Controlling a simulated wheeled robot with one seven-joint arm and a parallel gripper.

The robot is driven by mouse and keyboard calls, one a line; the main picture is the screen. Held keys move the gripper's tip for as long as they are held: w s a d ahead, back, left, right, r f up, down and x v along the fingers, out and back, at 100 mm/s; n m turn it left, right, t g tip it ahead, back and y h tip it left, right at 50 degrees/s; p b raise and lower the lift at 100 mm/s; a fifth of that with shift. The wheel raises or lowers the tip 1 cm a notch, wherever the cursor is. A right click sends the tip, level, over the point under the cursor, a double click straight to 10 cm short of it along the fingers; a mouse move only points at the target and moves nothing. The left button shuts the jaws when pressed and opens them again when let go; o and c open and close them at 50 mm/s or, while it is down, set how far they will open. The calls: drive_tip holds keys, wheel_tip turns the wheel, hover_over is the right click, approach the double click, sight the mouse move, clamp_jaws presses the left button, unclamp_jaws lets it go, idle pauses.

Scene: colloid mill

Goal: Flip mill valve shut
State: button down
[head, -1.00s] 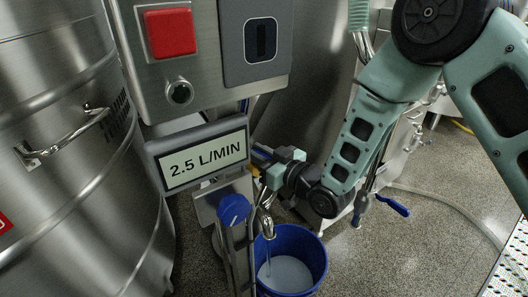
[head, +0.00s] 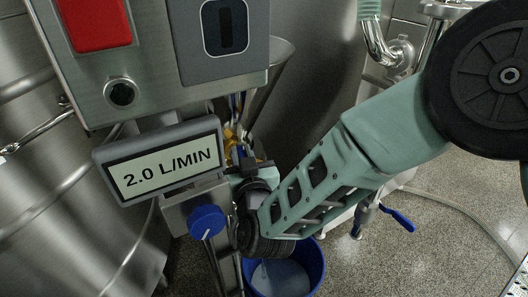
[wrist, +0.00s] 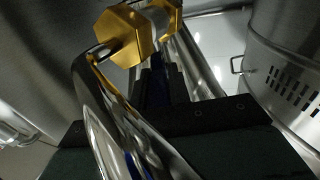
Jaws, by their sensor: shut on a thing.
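The mill valve shows in the wrist view as brass hex fittings (wrist: 125,35) on a steel pipe, with a narrow blue lever (wrist: 157,62) below them. In the head view a bit of the brass fitting (head: 230,136) shows behind the display, and my arm hides most of the valve. My gripper (head: 250,166) is beside it; in the wrist view its dark fingers (wrist: 164,88) are shut on the blue lever. The display (head: 165,168) reads 2.0 L/MIN.
A blue bucket (head: 308,272) holding pale liquid stands below my arm. A blue knob (head: 206,221) sits under the display. Another blue lever (head: 398,217) is on the right. A steel vessel (head: 60,220) stands at left. Speckled floor is open at right.

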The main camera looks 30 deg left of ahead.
drive_tip(key=shift+s+a, duration=0.1)
drive_tip(key=shift+s, duration=0.05)
drive_tip(key=c, duration=1.3)
unclamp_jaws()
